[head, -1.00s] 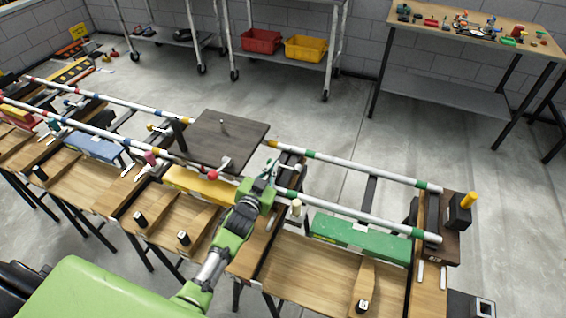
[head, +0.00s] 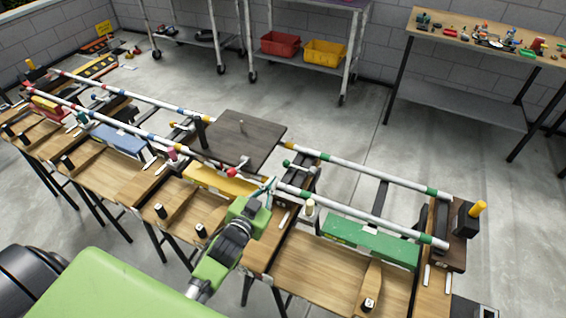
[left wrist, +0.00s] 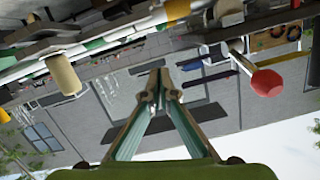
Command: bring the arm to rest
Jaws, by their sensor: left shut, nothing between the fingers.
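My left gripper (head: 266,190) is at the end of the green arm in the head view, near the front rail and right of the red knob (head: 232,172). It is shut and empty. In the left wrist view its fingers (left wrist: 160,74) meet at the tips with nothing between them, and the red knob (left wrist: 267,83) hangs to the right, apart from them. The dark flat truck (head: 243,140) sits across the two rails, beyond the gripper. My right gripper is not in view.
White rails with coloured bands (head: 345,215) run along a row of wooden tables. A green block (head: 370,242) lies to the right and a yellow block (head: 215,178) to the left. A cream peg (head: 310,207) stands right of the gripper. Open floor lies behind the rails.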

